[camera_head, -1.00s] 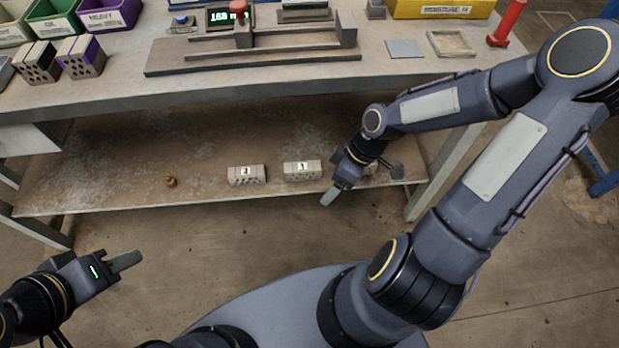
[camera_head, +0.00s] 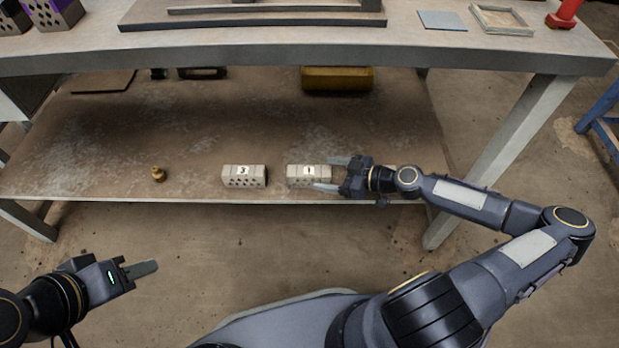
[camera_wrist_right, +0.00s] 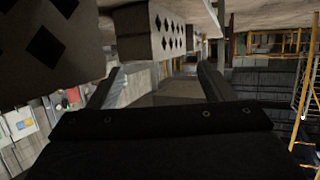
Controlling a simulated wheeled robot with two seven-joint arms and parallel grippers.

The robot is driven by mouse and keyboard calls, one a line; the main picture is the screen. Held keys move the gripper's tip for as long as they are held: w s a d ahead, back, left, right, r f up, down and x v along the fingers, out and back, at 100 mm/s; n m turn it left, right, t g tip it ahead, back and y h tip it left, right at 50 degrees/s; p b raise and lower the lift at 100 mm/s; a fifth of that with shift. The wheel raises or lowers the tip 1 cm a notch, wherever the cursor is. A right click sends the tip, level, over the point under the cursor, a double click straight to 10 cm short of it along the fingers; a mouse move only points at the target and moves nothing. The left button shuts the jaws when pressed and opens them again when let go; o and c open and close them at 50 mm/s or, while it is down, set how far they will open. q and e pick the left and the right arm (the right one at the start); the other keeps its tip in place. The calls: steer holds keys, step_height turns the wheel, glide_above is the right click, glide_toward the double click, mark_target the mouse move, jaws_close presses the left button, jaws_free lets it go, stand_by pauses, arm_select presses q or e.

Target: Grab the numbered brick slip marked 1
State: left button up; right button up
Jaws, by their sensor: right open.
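The pale grey perforated brick slip marked 1 (camera_head: 301,176) lies on the lower shelf of the workbench. My right gripper (camera_head: 332,174) is open and empty at its right end, one finger at its far side and one at its front edge. I cannot tell whether they touch. The right wrist view shows the open fingers (camera_wrist_right: 158,85) and two perforated bricks, a large near one (camera_wrist_right: 60,45) and a farther one (camera_wrist_right: 160,35); no numbers show there. My left gripper (camera_head: 148,268) is in front of the shelf, seen side-on, with nothing visible in it.
A brick slip marked 3 (camera_head: 243,177) lies to the left, and a small brass piece (camera_head: 158,174) farther left. A yellow box (camera_head: 337,79) stands deeper on the shelf. The tabletop (camera_head: 300,52) overhangs the shelf.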

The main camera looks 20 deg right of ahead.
mark_target(312, 171)
steer(key=b+x, duration=0.1)
steer(key=x, duration=0.3)
steer(key=shift+w, duration=0.2)
steer(key=shift+c, duration=0.4)
steer(key=c, duration=1.4)
